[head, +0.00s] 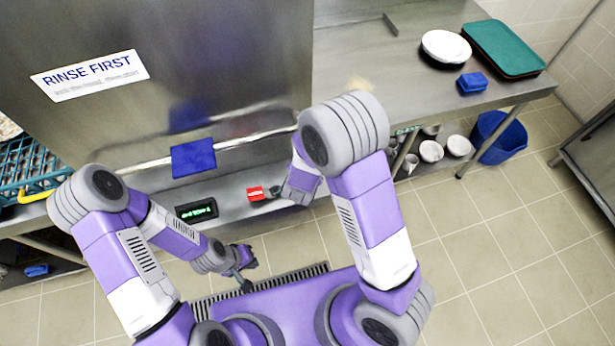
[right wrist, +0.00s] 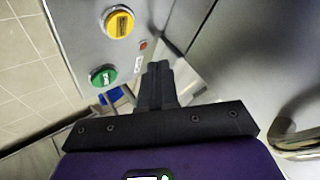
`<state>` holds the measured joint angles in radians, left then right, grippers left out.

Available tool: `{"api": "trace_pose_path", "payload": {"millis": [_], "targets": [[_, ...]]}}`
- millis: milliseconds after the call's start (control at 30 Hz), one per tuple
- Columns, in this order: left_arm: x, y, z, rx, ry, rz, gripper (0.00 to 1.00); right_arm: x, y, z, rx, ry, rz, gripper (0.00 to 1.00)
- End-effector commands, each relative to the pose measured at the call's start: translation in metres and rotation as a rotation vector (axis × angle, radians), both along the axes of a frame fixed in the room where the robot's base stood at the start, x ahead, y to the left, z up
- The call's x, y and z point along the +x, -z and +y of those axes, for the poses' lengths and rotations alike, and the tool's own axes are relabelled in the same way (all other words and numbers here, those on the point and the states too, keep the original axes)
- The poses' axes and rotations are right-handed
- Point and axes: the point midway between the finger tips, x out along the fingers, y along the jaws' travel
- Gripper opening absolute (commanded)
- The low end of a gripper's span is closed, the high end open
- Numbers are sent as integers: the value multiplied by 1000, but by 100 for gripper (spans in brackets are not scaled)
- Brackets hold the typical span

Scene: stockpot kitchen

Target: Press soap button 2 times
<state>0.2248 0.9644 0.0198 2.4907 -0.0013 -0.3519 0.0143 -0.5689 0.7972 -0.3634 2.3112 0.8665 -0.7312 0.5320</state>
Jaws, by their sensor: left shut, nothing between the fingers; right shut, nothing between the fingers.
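A small red block with a white mark (head: 255,194) sits on the front of the steel machine in the head view; I cannot read its label. My right gripper (head: 273,192) is just right of it, small and partly hidden by my wrist. In the right wrist view my right gripper (right wrist: 158,70) is shut and empty. Ahead of it are a yellow button (right wrist: 119,22), a green button (right wrist: 103,76) and a small red-orange dot (right wrist: 143,44) beside a white label. I cannot tell which is the soap button. My left gripper (head: 246,283) is shut and empty, low over the floor.
The steel machine (head: 230,60) has a long bar with a blue pad (head: 193,158); a green-lit display (head: 197,211) is below. A teal rack (head: 30,170) stands left.

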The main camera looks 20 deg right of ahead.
Motion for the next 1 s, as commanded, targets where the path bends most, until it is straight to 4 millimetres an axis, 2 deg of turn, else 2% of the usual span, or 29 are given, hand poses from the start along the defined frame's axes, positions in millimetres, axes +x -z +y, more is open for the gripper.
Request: {"api": "trace_pose_path", "payload": {"millis": [400, 567, 767, 1000], "targets": [[0, 0, 0, 0, 0, 0, 0, 0, 0, 0, 1, 1, 0, 0], [0, 10, 0, 0, 0, 0, 0, 1, 3, 0, 72, 41, -6, 0], [0, 47, 0, 0, 0, 0, 0, 5, 6, 1, 365, 203, -31, 0], [0, 92, 0, 0, 0, 0, 0, 6, -10, 0, 779, 410, -66, 0]]}}
